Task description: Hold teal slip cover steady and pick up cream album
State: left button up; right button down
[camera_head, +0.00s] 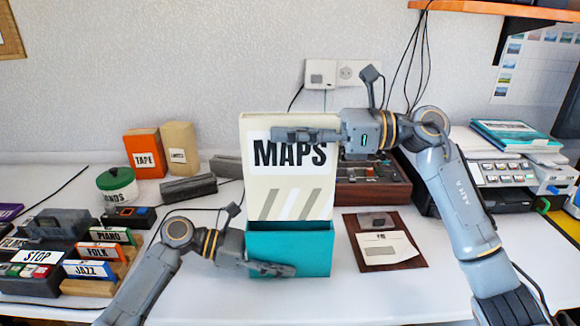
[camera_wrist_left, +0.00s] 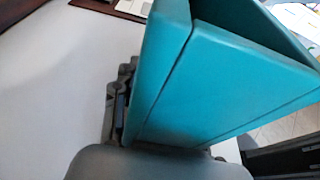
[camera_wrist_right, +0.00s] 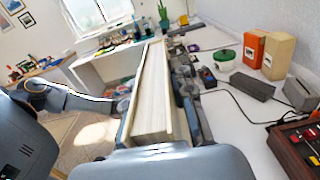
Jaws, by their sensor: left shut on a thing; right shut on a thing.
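The cream album (camera_head: 290,190) bears the word MAPS and grey slanted stripes. It stands upright, its lower end hidden behind the front of the teal slip cover (camera_head: 305,248) on the white table. My left gripper (camera_head: 275,269) is shut on the slip cover low down; the cover's teal walls fill much of the left wrist view (camera_wrist_left: 225,85). My right gripper (camera_head: 310,135) is shut on the album near its top, one finger across its front face. In the right wrist view the album's pale page edge (camera_wrist_right: 153,95) runs between the fingers.
A brown board with a cream envelope (camera_head: 385,248) lies right of the slip cover. A device with knobs (camera_head: 372,183) stands behind. Labelled boxes, JAZZ (camera_head: 88,269) among them, and a green-lidded tub (camera_head: 117,184) are at left. Bare table lies in front.

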aim_at(290, 115)
jog(key=shift+r, duration=1.8)
pick_arm(q)
jog(key=o, duration=0.9)
jog(key=shift+o, duration=0.2)
